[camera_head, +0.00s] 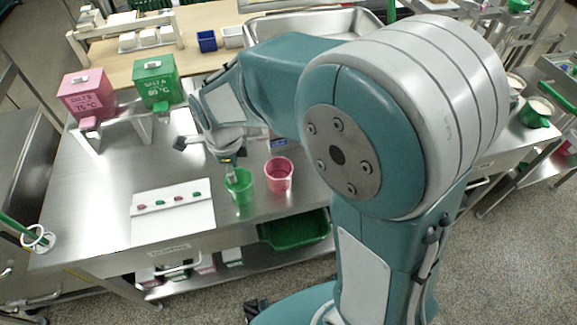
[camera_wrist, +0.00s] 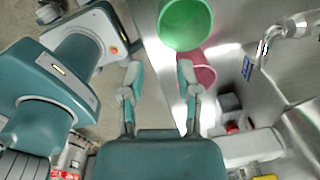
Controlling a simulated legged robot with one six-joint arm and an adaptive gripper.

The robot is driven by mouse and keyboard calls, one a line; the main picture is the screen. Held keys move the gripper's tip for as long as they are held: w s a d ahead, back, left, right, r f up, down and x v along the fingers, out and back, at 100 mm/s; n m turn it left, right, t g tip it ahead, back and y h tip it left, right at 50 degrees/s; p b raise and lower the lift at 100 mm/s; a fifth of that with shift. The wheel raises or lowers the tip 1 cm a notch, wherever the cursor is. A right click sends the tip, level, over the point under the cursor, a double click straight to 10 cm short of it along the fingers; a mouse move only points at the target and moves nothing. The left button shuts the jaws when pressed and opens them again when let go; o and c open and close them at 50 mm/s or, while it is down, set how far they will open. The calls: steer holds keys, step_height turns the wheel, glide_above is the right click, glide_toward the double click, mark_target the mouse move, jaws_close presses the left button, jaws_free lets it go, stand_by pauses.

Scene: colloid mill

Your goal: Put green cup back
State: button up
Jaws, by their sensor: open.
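The green cup (camera_head: 240,187) stands upright on the steel table, near its front edge. The pink cup (camera_head: 278,174) stands just to its right. In the wrist view the green cup (camera_wrist: 186,22) lies beyond my fingertips, towards the right finger, with the pink cup (camera_wrist: 199,70) close beside that finger. My gripper (camera_wrist: 158,72) is open, with nothing between its fingers. In the head view one finger overlaps the top of the green cup; I cannot tell whether they touch.
A white card (camera_head: 172,212) with small pink and green marks lies left of the cups. A pink dispenser box (camera_head: 87,94) and a green dispenser box (camera_head: 156,80) stand at the back left. A green bin (camera_head: 297,231) sits below the tabletop.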

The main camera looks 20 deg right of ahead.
steer(key=s+d+r+n+t, duration=0.5)
steer(key=s+d+r+n, duration=0.8)
steer(key=n, duration=0.8)
steer(key=shift+s+d+r, duration=0.15)
steer(key=shift+s+d, duration=0.1)
steer(key=shift+s, duration=0.9)
